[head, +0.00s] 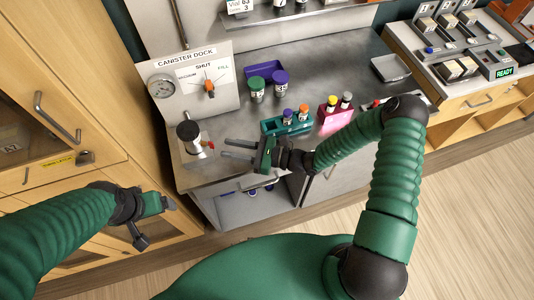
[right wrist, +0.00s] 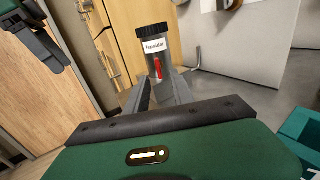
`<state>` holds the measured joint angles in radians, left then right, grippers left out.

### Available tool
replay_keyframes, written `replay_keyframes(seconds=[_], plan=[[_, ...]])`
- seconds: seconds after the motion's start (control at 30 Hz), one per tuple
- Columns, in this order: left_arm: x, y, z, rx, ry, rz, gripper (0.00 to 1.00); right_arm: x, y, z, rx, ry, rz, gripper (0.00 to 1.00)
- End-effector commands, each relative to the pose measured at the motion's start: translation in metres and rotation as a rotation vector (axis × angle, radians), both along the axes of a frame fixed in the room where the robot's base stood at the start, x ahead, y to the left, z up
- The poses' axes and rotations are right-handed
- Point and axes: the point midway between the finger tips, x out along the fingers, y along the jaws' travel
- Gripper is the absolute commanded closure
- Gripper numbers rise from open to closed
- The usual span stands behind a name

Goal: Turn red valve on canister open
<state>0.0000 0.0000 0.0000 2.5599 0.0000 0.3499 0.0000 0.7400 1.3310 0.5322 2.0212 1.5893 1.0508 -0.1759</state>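The canister (head: 189,137) is a clear and grey cylinder with a black cap, standing upright near the left end of the steel counter. It also shows in the right wrist view (right wrist: 156,45), with a white label. Its red valve (right wrist: 158,69) is a small lever below the label, lying roughly along the canister's length; in the head view the valve (head: 210,146) is tiny. My right gripper (head: 224,149) is open and empty, its fingers pointing at the canister from the right, with the valve beyond the fingertips. My left gripper (head: 148,225) hangs low left, away from the canister; its opening is unclear.
The canister dock panel (head: 238,76), with gauge and orange-handled knob, stands behind the canister. Wooden cabinets (head: 60,100) are at left.

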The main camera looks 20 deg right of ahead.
Motion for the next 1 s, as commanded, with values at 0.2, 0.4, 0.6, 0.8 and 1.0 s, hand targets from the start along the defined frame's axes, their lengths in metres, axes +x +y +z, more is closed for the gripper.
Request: replay_keyframes(seconds=[0.2, 0.4, 0.6, 0.8, 1.0], plan=[[0.0, 0.0, -0.013, 0.0, 0.0, 0.0, 0.17, -0.032, -0.059, -0.004, -0.003, 0.001, -0.005, 0.71], [0.0, 0.0, -0.019, 0.0, 0.0, 0.0, 0.17, -0.055, -0.097, -0.003, -0.003, 0.001, -0.003, 0.71], [0.0, 0.0, -0.02, 0.0, 0.0, 0.0, 0.17, -0.063, -0.109, -0.002, -0.002, 0.003, 0.0, 0.71], [0.0, 0.0, -0.02, 0.0, 0.0, 0.0, 0.17, -0.063, -0.109, -0.002, -0.002, 0.003, 0.0, 0.71], [0.0, 0.0, -0.02, 0.0, 0.0, 0.0, 0.17, -0.063, -0.109, -0.002, -0.004, 0.003, 0.005, 0.71]])
